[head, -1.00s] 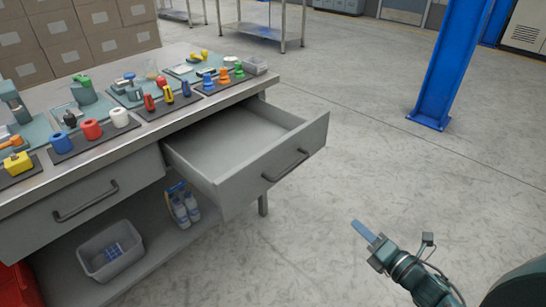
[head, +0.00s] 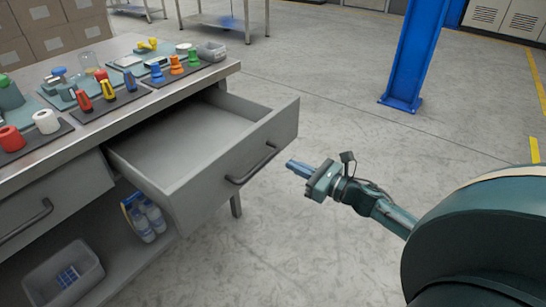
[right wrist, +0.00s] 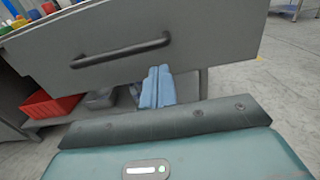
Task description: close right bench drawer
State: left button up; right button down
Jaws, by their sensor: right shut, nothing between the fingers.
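The right bench drawer (head: 215,150) is pulled out from the grey bench and looks empty inside. Its dark bar handle (head: 251,163) is on the front panel. My right gripper (head: 292,166) is shut and empty, a little to the right of the handle and apart from it in the head view. In the right wrist view the shut blue fingers (right wrist: 157,88) point at the drawer front (right wrist: 190,35), just below the right end of the handle (right wrist: 122,50). I cannot tell from that view whether they touch it. My left gripper is not in view.
Below are bottles (head: 148,218) and a grey bin (head: 64,275). A blue column (head: 413,55) stands at the back right. The floor right of the drawer is clear.

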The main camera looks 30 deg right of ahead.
aim_at(264, 152)
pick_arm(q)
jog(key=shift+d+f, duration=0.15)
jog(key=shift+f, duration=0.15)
pick_arm(e)
jog(key=x, duration=0.7)
jog(key=shift+w, duration=0.15)
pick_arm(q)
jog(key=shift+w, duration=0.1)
